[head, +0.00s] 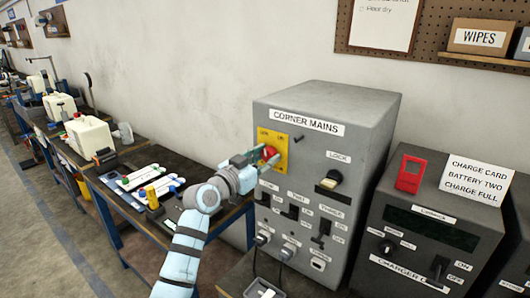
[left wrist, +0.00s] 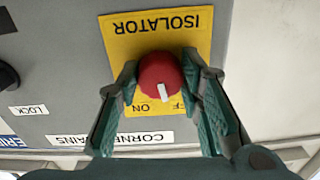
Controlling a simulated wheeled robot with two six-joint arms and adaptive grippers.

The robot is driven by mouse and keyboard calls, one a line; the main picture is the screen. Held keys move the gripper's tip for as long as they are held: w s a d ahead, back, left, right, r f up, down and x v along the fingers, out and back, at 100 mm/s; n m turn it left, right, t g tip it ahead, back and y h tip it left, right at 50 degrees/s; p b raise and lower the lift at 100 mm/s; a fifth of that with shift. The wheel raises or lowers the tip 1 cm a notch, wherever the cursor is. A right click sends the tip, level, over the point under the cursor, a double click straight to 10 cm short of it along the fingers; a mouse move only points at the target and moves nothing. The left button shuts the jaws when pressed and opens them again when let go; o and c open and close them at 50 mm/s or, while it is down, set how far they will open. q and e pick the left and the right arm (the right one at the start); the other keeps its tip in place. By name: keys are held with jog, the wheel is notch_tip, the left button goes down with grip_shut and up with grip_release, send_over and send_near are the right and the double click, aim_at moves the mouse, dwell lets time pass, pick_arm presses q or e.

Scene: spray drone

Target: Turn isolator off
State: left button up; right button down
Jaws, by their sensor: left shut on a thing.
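The red isolator knob (head: 269,153) sits on a yellow plate (head: 282,143) on the grey corner mains box (head: 322,112). In the left wrist view, which looks upside down, the knob (left wrist: 159,77) has a white pointer line. The line points down in that picture, between the ON label and the partly hidden OFF label. My left gripper (head: 262,160) has its green fingers on both sides of the knob and is shut on it. The gripper also shows in the left wrist view (left wrist: 160,85). My right gripper is not in view.
The box also carries a lock switch (head: 331,180), several black switches and plugs. A charger unit (head: 432,222) with a red tag (head: 410,173) and a charge card (head: 476,180) stands to the right. A bench (head: 118,182) with batteries and white tanks runs left.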

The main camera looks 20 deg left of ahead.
pick_arm(q)
jog(key=n+p, duration=0.2)
jog(key=n, duration=0.1)
jog(key=shift+n, duration=0.3)
jog(key=shift+d+n+p, duration=0.1)
jog(key=shift+n+p, duration=0.6)
jog(key=shift+n, duration=1)
jog(key=shift+f, duration=0.1)
jog(key=o, duration=1.2)
jog(key=shift+c, duration=0.2)
